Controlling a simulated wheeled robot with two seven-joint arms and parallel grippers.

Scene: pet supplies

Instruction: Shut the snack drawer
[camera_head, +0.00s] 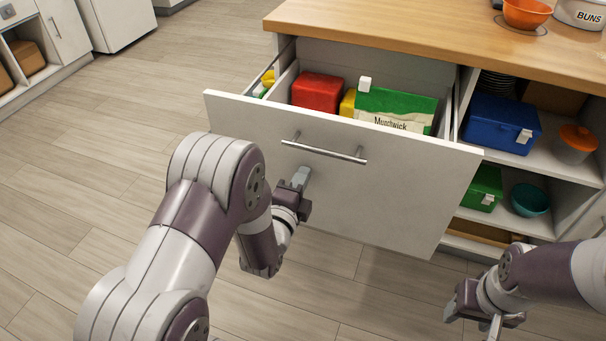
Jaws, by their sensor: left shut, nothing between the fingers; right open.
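The snack drawer (400,187) is a wide white drawer under a wooden counter. It is pulled far out, with a metal bar handle (324,151) on its front. Inside are a red box (317,92), a yellow item (348,103) and a green and white packet (394,108). My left gripper (301,177) is shut and empty, just below the handle by the drawer front; I cannot tell whether it touches. My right gripper (494,328) is open and empty, low at the right, apart from the drawer.
Open shelves to the right hold a blue box (497,124), a green box (482,187), a teal bowl (530,200) and an orange-lidded container (573,144). The wooden counter (430,32) carries an orange bowl (526,12) and a buns tin (580,12). The floor at left is clear.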

